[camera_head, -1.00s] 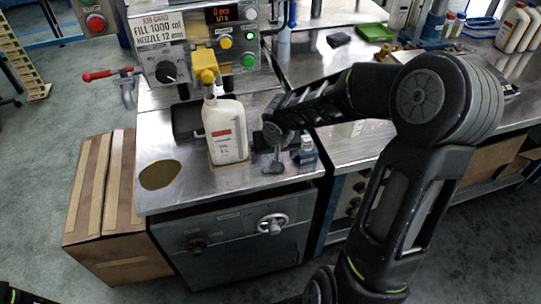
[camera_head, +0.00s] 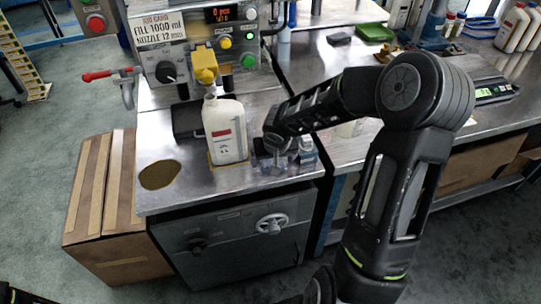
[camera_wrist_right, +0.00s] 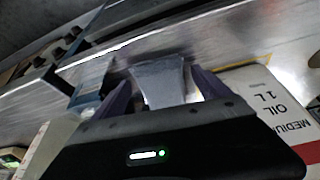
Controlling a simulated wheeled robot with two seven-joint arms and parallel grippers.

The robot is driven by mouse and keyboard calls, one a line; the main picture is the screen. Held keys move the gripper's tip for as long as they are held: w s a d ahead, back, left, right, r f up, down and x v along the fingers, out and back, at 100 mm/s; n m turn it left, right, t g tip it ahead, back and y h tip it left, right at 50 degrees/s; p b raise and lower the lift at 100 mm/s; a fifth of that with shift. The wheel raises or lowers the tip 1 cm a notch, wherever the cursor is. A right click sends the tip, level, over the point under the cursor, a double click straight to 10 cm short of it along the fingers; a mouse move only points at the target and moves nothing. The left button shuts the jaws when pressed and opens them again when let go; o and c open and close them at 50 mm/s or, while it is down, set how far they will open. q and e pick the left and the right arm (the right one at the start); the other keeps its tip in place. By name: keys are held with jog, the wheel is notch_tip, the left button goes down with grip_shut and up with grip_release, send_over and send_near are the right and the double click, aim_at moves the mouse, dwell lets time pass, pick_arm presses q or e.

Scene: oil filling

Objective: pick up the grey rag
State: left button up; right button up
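The grey rag (camera_head: 275,143) is a small, pale grey, pinched piece below my right gripper (camera_head: 273,133) in the head view, just right of the white oil bottle (camera_head: 225,130). In the right wrist view the rag (camera_wrist_right: 160,80) sits between the two fingers of my right gripper (camera_wrist_right: 162,92) and flares out beyond them. My left gripper does not show; only a dark bit of my body is at the bottom left corner.
The bottle stands under the yellow filling nozzle (camera_head: 204,66), close to my right gripper. A brown oil patch (camera_head: 160,174) lies on the bench at left. A green tray (camera_head: 376,33) and scale (camera_head: 492,91) are farther right.

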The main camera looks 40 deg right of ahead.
aim_at(272, 162)
jog(key=c, duration=1.4)
jog(key=shift+o, duration=0.2)
notch_tip(272, 162, up, 10)
jog(key=p, duration=0.1)
